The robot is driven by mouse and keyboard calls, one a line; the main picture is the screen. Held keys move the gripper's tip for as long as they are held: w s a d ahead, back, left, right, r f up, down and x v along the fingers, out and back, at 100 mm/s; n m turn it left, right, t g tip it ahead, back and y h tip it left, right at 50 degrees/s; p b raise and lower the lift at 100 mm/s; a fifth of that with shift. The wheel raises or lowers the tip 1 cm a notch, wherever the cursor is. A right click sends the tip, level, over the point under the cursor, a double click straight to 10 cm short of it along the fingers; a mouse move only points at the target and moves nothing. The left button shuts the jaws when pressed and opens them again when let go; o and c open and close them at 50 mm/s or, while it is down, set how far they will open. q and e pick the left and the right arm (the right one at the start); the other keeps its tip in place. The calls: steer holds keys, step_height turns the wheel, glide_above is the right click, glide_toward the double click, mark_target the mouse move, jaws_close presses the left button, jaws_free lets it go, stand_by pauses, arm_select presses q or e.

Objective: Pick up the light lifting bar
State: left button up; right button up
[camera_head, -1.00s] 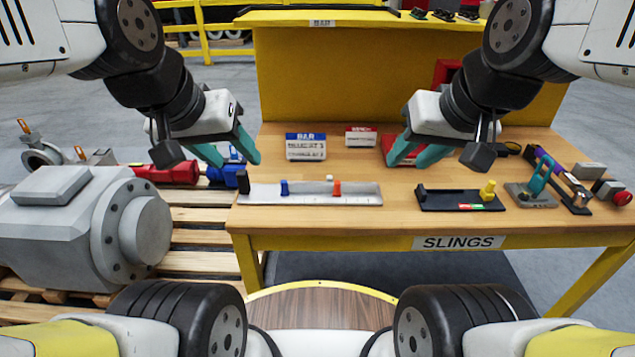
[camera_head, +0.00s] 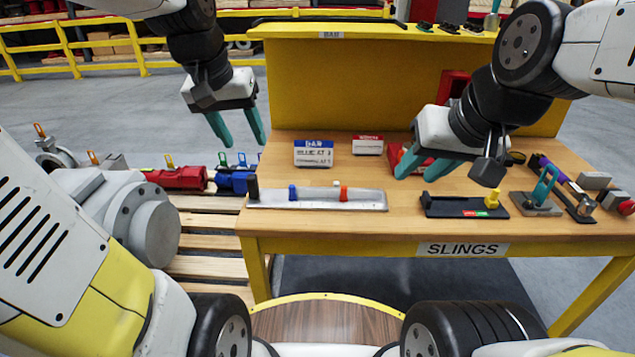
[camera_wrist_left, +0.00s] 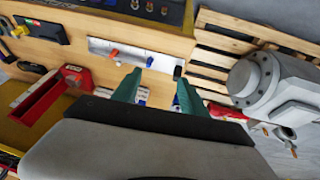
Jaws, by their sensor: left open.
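A thin dark bar (camera_head: 330,21) lies along the top ledge of the yellow bench back, above a small label reading BAR; I take it for the light lifting bar. My left gripper (camera_head: 240,140) is open and empty, in front of and below the bar's left end, apart from it. Its two teal fingers also show spread in the left wrist view (camera_wrist_left: 161,88). My right gripper (camera_head: 425,174) is open and empty over the right half of the bench, near a red item. The bar is not identifiable in the left wrist view.
The wooden bench (camera_head: 400,225) carries a silver plate (camera_head: 320,203) with blue and orange pegs, a black tray (camera_head: 455,205), sign cards (camera_head: 313,152) and tools at the right. A large grey valve body (camera_head: 140,215) stands left on pallets. The yellow back panel (camera_head: 350,85) rises behind.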

arm_select(q)
steer(key=w+a+f+g, duration=0.25)
steer(key=w+f, duration=0.25)
steer(key=w, duration=0.5)
steer(key=g+y, duration=0.1)
glide_above(254, 187)
steer(key=w, duration=0.2)
steer(key=f, duration=0.7)
steer(key=shift+s+a+f, duration=0.15)
steer(key=shift+a+f, duration=0.25)
steer(key=shift+f+g, duration=0.25)
steer(key=shift+f, duration=0.1)
step_height(254, 187, down, 6)
steer(key=shift+f, duration=2.9)
jaws_close()
steer(key=shift+r, duration=0.1)
